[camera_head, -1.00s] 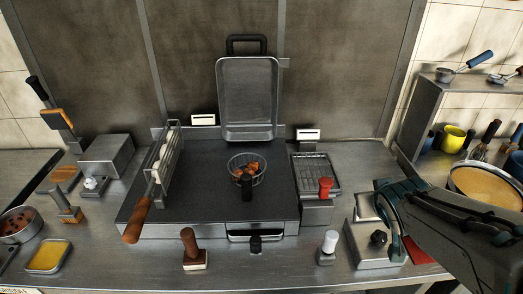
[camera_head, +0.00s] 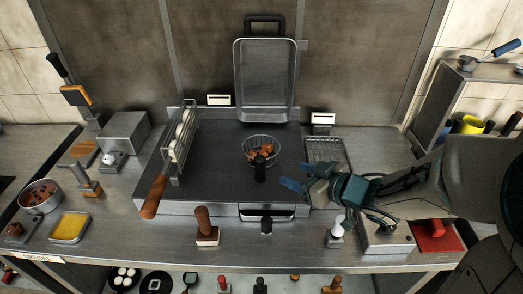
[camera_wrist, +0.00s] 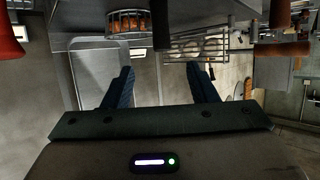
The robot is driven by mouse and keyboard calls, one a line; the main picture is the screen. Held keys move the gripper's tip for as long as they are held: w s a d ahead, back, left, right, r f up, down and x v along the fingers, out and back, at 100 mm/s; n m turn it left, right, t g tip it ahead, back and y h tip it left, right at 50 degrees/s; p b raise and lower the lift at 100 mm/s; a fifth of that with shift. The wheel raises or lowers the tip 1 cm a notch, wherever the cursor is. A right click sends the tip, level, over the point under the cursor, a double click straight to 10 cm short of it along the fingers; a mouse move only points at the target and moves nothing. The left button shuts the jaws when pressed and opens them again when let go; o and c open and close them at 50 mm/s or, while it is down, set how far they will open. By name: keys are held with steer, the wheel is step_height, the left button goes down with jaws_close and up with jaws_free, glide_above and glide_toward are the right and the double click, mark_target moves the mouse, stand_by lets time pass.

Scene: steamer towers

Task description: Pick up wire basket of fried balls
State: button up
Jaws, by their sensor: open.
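The round wire basket (camera_head: 262,146) holds several orange-brown fried balls (camera_head: 264,152) and stands on the dark griddle.
The griddle (camera_head: 215,165) carries a rack of white rolls (camera_head: 181,140) with a wooden handle at the left. A metal lid (camera_head: 265,80) stands upright behind. A wire grate (camera_head: 325,150) lies right of the basket. A wooden-handled press (camera_head: 205,222) stands in front.

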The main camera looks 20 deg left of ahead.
glide_toward(264, 166)
steer(key=x, duration=0.3)
steer(key=shift+r+b, duration=0.15)
steer(key=shift+b, duration=0.15)
steer(key=shift+x, duration=2.95)
jaws_close()
